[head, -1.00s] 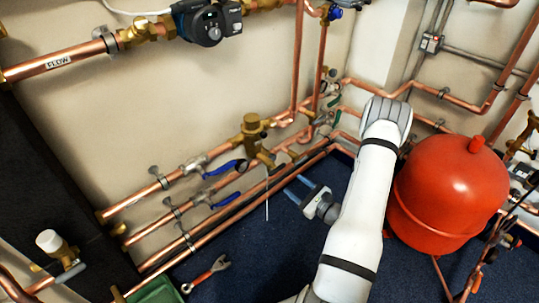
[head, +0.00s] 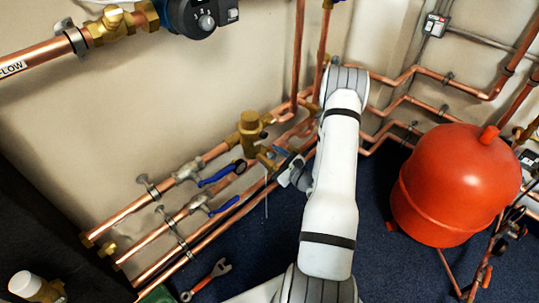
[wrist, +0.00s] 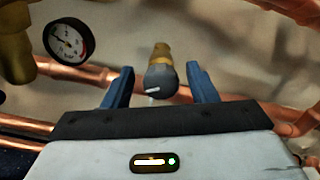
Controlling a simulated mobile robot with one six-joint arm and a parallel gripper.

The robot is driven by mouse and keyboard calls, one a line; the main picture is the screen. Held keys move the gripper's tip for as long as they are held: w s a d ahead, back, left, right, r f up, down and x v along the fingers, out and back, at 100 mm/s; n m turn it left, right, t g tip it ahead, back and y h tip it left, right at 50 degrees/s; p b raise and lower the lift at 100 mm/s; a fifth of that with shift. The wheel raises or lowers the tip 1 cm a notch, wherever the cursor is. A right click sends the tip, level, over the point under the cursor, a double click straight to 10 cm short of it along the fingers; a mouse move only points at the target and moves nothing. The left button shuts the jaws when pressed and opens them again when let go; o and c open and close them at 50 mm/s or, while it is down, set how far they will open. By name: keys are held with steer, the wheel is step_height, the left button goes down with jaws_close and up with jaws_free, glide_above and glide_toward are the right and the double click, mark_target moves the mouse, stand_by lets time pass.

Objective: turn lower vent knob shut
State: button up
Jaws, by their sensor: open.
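In the wrist view a small dark grey knob (wrist: 160,80) with a white mark sits on a brass stem (wrist: 161,50). It lies between the two blue fingers of my gripper (wrist: 160,84), which are open with a gap on each side of the knob. I cannot tell how far the knob lies beyond the fingertips. In the head view my gripper (head: 276,158) is at the lower pipes, just right of and below a brass valve body (head: 250,132). The knob is too small or hidden to make out there.
A round pressure gauge (wrist: 69,39) is left of the fingers in the wrist view. Copper pipes run behind. In the head view, blue lever valves (head: 222,174) are to the left, a red tank (head: 455,190) to the right, and a wrench (head: 207,280) lies on the floor.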

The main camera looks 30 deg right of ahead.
steer(key=shift+x, duration=1)
steer(key=c, duration=1)
steer(key=shift+o, duration=0.2)
